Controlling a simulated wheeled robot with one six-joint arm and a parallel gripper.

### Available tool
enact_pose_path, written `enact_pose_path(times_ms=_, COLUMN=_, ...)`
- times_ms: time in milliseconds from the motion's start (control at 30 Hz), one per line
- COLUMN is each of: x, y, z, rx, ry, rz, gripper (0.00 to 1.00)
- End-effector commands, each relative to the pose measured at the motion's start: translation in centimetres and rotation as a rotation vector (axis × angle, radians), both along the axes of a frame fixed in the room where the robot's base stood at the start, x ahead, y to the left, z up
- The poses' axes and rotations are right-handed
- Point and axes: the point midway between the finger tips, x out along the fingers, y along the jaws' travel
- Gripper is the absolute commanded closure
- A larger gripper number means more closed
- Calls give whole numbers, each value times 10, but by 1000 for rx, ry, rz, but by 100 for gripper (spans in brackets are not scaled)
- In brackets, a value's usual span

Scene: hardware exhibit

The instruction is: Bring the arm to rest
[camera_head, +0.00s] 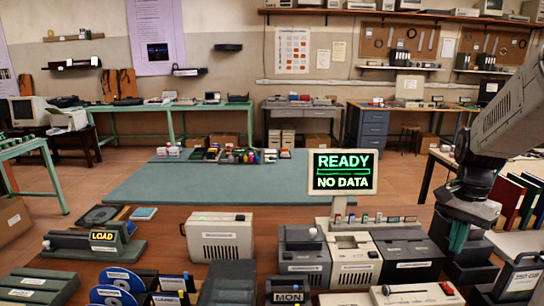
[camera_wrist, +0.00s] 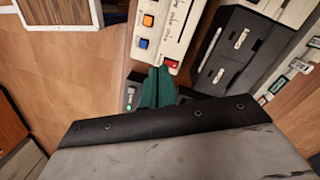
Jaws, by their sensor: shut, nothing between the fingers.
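My arm comes in from the upper right of the head view and hangs down. My gripper (camera_head: 457,238) has teal fingers that point down at the right side of the wooden table (camera_head: 180,218). The fingers are together and hold nothing. In the wrist view the green fingers (camera_wrist: 157,85) show beyond the dark wrist edge, pressed side by side. They appear over or near a cream panel (camera_wrist: 163,35) with an orange, a blue and a red button. I cannot tell how high above it they are.
A screen (camera_head: 342,171) reading "READY NO DATA" stands left of my gripper. Grey and cream devices (camera_head: 408,258) crowd the table below it. Dark boxes and upright books (camera_head: 510,200) stand close on the right. A teal mat (camera_head: 225,182) at the table's far side is largely bare.

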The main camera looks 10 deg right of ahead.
Motion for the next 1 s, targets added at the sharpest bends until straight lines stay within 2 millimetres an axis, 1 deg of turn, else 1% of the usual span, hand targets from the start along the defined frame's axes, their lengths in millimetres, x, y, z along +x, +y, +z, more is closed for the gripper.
enact_pose_path(times_ms=33, x=-4, y=20, z=7, rx=6, ry=-7, rz=99, gripper=100)
enact_pose_path(times_ms=167, x=-18, y=68, z=20, rx=22, ry=-25, rz=358, gripper=100)
enact_pose_path(times_ms=200, x=-23, y=84, z=25, rx=24, ry=-32, rz=442, gripper=100)
enact_pose_path(times_ms=267, x=-32, y=109, z=31, rx=25, ry=-47, rz=576, gripper=100)
enact_pose_path(times_ms=300, x=-39, y=126, z=35, rx=25, ry=-57, rz=666, gripper=100)
enact_pose_path(times_ms=367, x=-52, y=151, z=39, rx=22, ry=-74, rz=801, gripper=100)
enact_pose_path(times_ms=400, x=-60, y=166, z=42, rx=17, ry=-86, rz=885, gripper=100)
enact_pose_path(times_ms=500, x=-81, y=198, z=46, rx=0, ry=-121, rz=1066, gripper=100)
enact_pose_path(times_ms=600, x=-97, y=220, z=49, rx=-24, ry=-161, rz=1180, gripper=100)
enact_pose_path(times_ms=700, x=-106, y=235, z=54, rx=-51, ry=-202, rz=1250, gripper=100)
enact_pose_path(times_ms=833, x=-108, y=244, z=60, rx=-69, ry=-234, rz=1298, gripper=100)
enact_pose_path(times_ms=1000, x=-107, y=246, z=60, rx=-67, ry=-235, rz=1306, gripper=100)
